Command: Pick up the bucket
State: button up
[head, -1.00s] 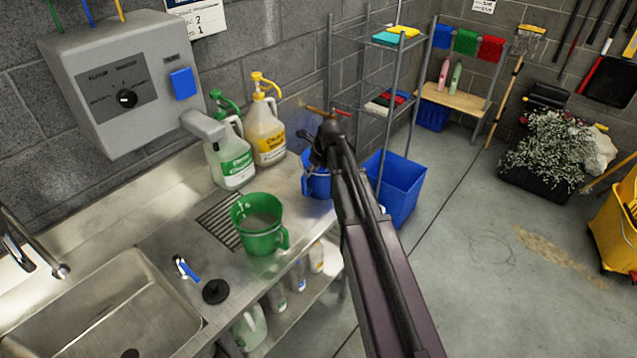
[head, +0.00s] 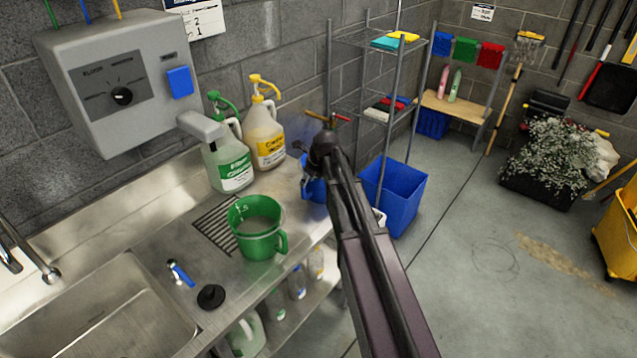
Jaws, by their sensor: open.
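A green jug-like bucket (head: 258,236) with a handle and spout stands upright on the steel counter beside the drain grate. A blue container (head: 313,188) stands at the counter's right end, mostly hidden behind my arm. A larger blue bin (head: 398,196) stands on the floor to the right of the counter. My gripper (head: 327,117) is at the far end of my dark arm, above and in front of the blue container. Its orange and red tips are spread apart with nothing visible between them. It is apart from the green bucket.
Two chemical bottles with pumps, green (head: 228,160) and yellow (head: 264,135), stand by the wall. A wire shelf (head: 372,105) rises behind my gripper. A sink (head: 105,315) is at lower left. A yellow mop bucket (head: 617,235) is at far right. The middle floor is clear.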

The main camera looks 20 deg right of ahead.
aim_at(304, 198)
jog(key=shift+b+x, duration=2.55)
jog(key=shift+x, duration=0.25)
grip_shut()
